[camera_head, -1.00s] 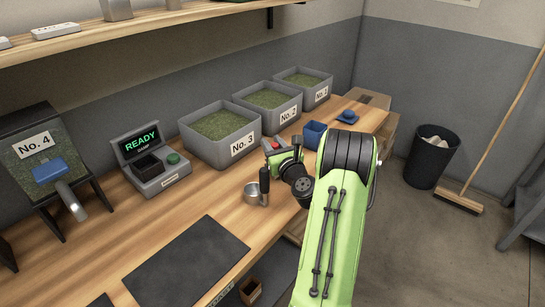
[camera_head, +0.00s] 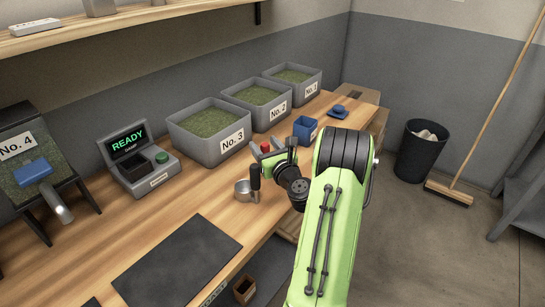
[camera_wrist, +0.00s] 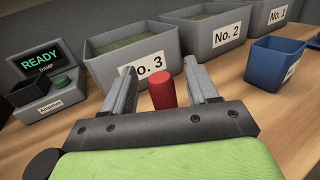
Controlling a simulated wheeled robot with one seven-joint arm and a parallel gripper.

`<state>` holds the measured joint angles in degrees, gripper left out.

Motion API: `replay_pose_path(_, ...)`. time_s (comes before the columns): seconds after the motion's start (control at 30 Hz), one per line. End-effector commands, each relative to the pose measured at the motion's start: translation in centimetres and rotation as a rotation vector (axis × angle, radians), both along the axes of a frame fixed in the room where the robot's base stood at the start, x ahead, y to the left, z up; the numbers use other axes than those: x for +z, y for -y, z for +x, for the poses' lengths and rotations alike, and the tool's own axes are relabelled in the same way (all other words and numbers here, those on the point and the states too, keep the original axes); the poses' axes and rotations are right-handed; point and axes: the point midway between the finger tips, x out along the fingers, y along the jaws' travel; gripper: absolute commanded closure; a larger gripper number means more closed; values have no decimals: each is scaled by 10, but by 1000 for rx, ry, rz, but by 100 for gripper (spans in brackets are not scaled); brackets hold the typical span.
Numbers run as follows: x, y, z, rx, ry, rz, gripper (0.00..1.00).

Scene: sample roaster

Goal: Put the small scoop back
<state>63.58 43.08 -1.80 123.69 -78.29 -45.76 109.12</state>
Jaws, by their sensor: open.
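My gripper (camera_head: 262,151) is just above the counter in front of the No. 3 bin. In the wrist view its two fingers (camera_wrist: 158,92) are apart. A red cylinder (camera_wrist: 161,92) shows between them, ahead of the palm; I cannot tell whether they touch it. The scoop's cup is not seen in the wrist view.
Bins No. 3 (camera_head: 205,152), No. 2 (camera_head: 262,122) and No. 1 (camera_head: 303,95) line the wall. A blue cup (camera_head: 305,130) stands right of my gripper. The READY device (camera_head: 150,175) is left. A dark mat (camera_head: 178,262) lies on the near counter.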

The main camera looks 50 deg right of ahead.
Motion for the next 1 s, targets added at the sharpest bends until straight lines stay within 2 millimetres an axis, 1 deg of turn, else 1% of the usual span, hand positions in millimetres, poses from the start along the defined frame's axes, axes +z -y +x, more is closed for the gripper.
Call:
replay_pose_path(0.03,-6,-3,-14,-9,2,5,41)
replay_pose_path(0.1,-8,-9,-34,-12,3,4,41)
replay_pose_path(0.2,-7,-19,-56,-11,3,2,41)
replay_pose_path(0.3,-6,-27,-74,-9,3,-1,41)
replay_pose_path(0.4,-5,-32,-86,-7,2,0,41)
replay_pose_path(0.57,-3,-37,-94,-3,2,-2,41)
replay_pose_path(1.0,-2,-38,-94,-1,2,-2,41)
